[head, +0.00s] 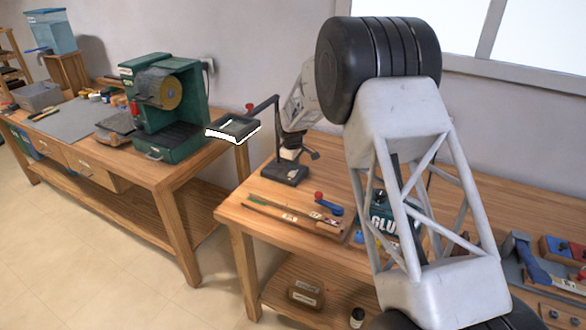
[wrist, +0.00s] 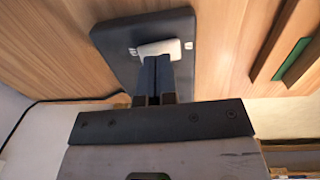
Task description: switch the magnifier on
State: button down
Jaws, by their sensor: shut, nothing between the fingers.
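The magnifier stands on the near bench in the head view. Its square dark head (head: 236,126) hangs out to the left on a black arm, and its lower rim shows bright white. Its dark base (head: 284,173) rests on the bench top. In the wrist view the black base (wrist: 113,42) carries a pale rocker switch (wrist: 160,47). My gripper (wrist: 153,60) is shut and empty, its fingertips at the near edge of the switch. I cannot tell whether they touch or press it. In the head view my gripper's tip is small and partly hidden around the magnifier's post.
Sticks (head: 292,216) and a red-and-blue tool (head: 328,204) lie on the bench in front of the base. A dark green glue box (head: 379,212) stands behind my arm. A green machine (head: 165,105) stands on the left bench.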

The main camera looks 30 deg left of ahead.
aim_at(293, 174)
notch_tip(293, 174, up, 12)
jog(key=shift+s+a+r, duration=0.2)
jog(key=shift+s+a, duration=0.05)
jog(key=shift+s, duration=0.15)
jog(key=shift+d, duration=0.1)
dwell(0.5)
jog(key=s+d+r+m, duration=0.2)
jog(key=d+r, duration=0.4)
jog(key=d, duration=0.5)
jog(key=s+d+r+m, duration=0.25)
jog(key=d+r, duration=0.35)
jog(key=d, duration=0.5)
jog(key=s+d+r+m+t, duration=0.1)
jog(key=s+d+r+m, duration=0.15)
jog(key=s+d, duration=0.45)
jog(key=s+d+r+m, duration=0.2)
jog(key=s+d+r, duration=0.15)
jog(key=d, duration=0.85)
jog(key=s+d+r+m, duration=0.1)
jog(key=s+d+m, duration=0.4)
jog(key=s+d, duration=1.05)
jog(key=s+d+f+m, duration=0.2)
jog(key=s+d, duration=0.1)
jog(key=s, duration=0.6)
jog(key=s+d+f+m, duration=0.2)
jog(key=s+d+f, duration=0.1)
jog(key=s, duration=0.6)
jog(key=shift+s+d+f+t, duration=0.15)
jog(key=shift+d+f+t, duration=0.1)
jog(key=shift+d+t, duration=0.25)
